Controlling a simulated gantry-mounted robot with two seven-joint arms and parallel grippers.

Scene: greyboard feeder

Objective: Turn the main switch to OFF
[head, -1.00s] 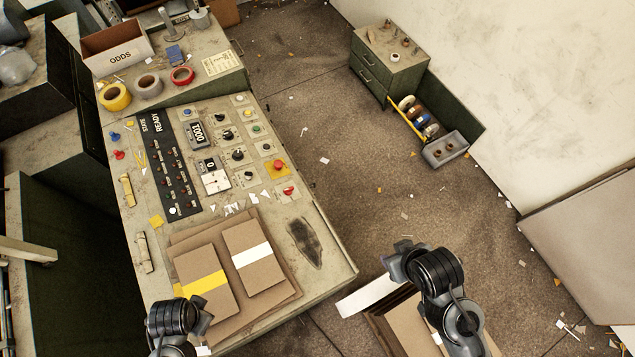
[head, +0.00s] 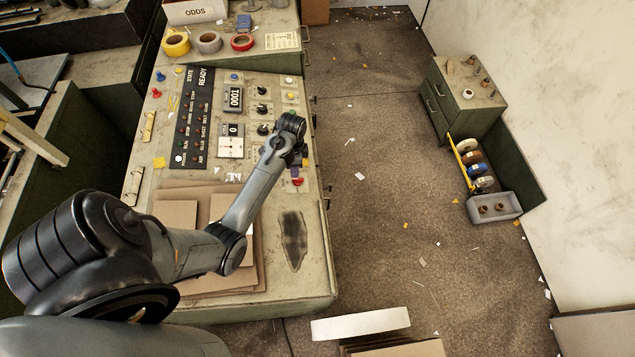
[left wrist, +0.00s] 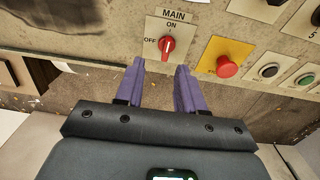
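The main switch (left wrist: 167,45) is a red rotary knob on a light plate marked MAIN, with ON above it and OFF to its left. Its pale mark points up, toward ON. In the head view the red knob (head: 298,182) shows just below my left gripper (head: 296,170). In the left wrist view the two purple fingers of my left gripper (left wrist: 160,68) are spread apart with nothing between them. Their tips are just short of the knob, which lies roughly ahead of the gap. No contact shows. My right gripper is in neither current view.
A red mushroom button (left wrist: 227,67) on a yellow plate sits right of the switch. Black and green buttons (left wrist: 304,79) lie further right. Cardboard sheets (head: 177,217) lie on the console under my left arm.

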